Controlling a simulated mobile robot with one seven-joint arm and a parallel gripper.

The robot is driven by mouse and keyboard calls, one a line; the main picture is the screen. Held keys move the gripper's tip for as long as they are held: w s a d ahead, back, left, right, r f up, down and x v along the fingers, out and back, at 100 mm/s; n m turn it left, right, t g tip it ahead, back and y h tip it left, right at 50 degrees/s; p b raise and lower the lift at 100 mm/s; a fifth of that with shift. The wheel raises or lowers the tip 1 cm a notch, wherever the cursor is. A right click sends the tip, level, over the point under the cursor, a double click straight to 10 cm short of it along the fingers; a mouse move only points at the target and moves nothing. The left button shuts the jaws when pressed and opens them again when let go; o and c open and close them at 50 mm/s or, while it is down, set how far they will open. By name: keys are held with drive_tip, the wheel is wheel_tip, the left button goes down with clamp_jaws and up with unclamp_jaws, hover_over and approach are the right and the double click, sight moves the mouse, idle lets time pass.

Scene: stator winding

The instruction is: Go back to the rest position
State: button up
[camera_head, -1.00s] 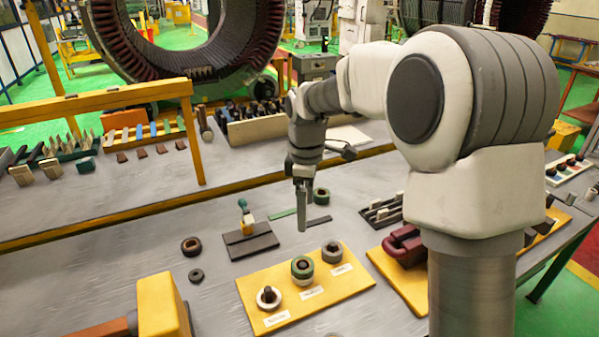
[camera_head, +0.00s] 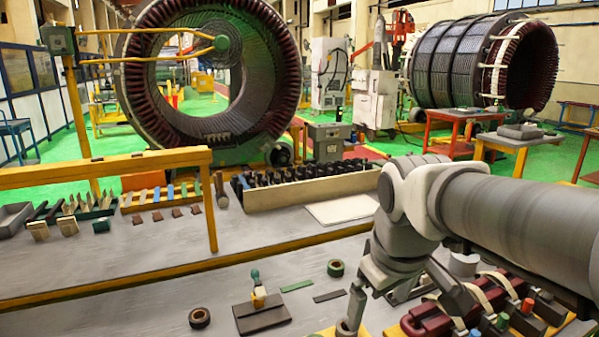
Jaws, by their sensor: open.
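My arm reaches in from the right. My gripper (camera_head: 354,308) points down at the bottom centre and is open. Nothing shows between its fingers, though I see them nearly edge-on. Its tips overlap a grey roll (camera_head: 345,330) at the bottom edge; I cannot tell whether they touch it. The yellow board (camera_head: 322,333) under the roll is mostly out of frame.
Red coils (camera_head: 475,300) sit below my arm. A yellow rail (camera_head: 110,167) crosses the left. A large stator ring (camera_head: 275,70) stands behind.

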drive_tip(key=s+d+f+m+t, duration=0.1)
drive_tip(key=s+d+m+t, duration=0.1)
drive_tip(key=s+m, duration=0.3)
drive_tip(key=shift+s+f, duration=0.25)
drive_tip(key=shift+s, duration=1.7)
